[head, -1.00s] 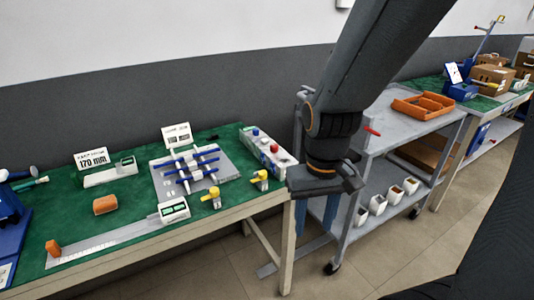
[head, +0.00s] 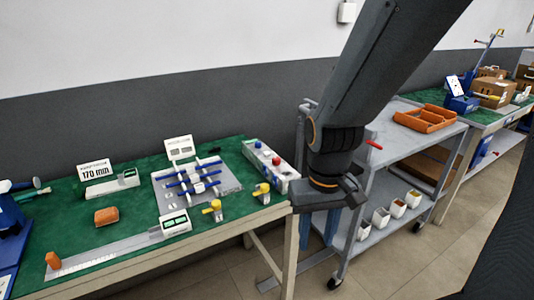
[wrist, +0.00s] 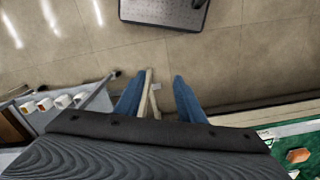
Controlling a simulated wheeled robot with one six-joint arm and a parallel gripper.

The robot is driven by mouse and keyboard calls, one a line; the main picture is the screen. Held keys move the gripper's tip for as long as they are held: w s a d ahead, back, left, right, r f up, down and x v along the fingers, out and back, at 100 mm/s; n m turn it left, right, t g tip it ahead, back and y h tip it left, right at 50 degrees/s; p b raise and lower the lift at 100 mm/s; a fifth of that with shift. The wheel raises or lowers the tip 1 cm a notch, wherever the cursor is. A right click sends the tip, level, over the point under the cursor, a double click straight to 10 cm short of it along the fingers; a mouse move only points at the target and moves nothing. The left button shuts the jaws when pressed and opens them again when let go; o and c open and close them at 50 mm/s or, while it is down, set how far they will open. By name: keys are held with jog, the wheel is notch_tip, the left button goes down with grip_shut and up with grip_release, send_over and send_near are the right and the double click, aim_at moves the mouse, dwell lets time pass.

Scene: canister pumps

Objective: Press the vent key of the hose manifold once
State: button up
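A grey plate (head: 226,184) on the green bench top carries crossing blue bars and white fittings, with a small sign (head: 179,147) behind it; this looks like the hose manifold. I cannot tell which part is the vent key. My gripper hangs past the bench's right end, pointing down, right of the plate and box and apart from both. In the wrist view its two blue fingers (wrist: 160,76) stand apart with only floor and a bench leg below; it is open and empty.
Two yellow-handled valves (head: 216,208) stand at the plate's front right. A ruler with a display (head: 174,222), an orange block (head: 106,216) and a "170 mm" sign (head: 94,170) are further left. A grey cart (head: 395,149) with an orange tray (head: 425,118) stands close behind my arm.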

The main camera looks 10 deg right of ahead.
grip_shut()
dwell(1.5)
